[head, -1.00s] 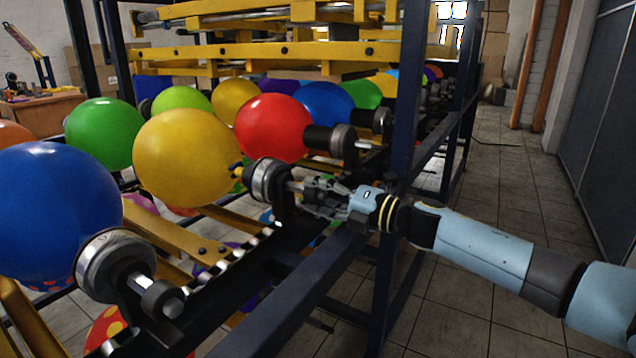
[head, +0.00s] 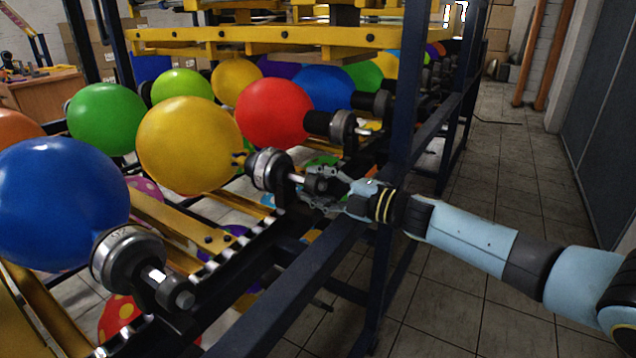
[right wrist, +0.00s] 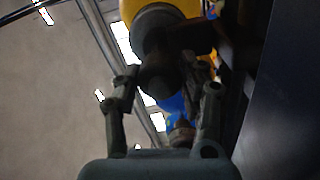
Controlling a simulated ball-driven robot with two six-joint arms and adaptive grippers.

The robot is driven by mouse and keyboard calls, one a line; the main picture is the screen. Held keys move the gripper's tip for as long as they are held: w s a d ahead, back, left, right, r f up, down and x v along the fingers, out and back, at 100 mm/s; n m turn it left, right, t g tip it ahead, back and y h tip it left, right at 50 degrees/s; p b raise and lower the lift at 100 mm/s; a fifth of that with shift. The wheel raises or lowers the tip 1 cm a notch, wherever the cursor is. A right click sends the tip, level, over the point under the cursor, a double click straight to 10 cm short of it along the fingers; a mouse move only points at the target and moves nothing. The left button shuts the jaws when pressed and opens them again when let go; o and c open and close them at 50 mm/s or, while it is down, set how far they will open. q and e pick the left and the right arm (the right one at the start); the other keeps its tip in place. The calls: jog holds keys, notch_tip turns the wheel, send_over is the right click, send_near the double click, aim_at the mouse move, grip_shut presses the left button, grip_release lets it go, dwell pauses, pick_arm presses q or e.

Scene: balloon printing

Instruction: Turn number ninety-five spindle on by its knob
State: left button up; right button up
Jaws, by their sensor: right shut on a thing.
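The spindle (head: 268,170) bearing the yellow balloon (head: 190,146) is a metal collar on the frame's rail, with a short shaft and a dark knob (head: 317,181) toward me. I cannot read a number on it. My right gripper (head: 322,190) is shut on this knob, its fingers on either side. The right wrist view shows the dark round knob (right wrist: 160,78) between the fingers, with the collar and yellow balloon (right wrist: 190,8) beyond. Fingers hide part of the knob in the head view. My left gripper is not in view.
A nearer spindle (head: 128,258) with a blue balloon (head: 60,205) stands at left; one with a red balloon (head: 272,113) is farther along. A dark blue post (head: 405,110) and rail (head: 300,285) stand close to my right arm. The aisle at right is clear.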

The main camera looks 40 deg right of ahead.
jog(key=o, duration=1.2)
jog(key=shift+d, duration=0.1)
jog(key=shift+s, duration=0.2)
jog(key=v, duration=1.1)
jog(key=shift+s+d, duration=0.15)
jog(key=shift+s, duration=0.15)
jog(key=shift+f, duration=0.15)
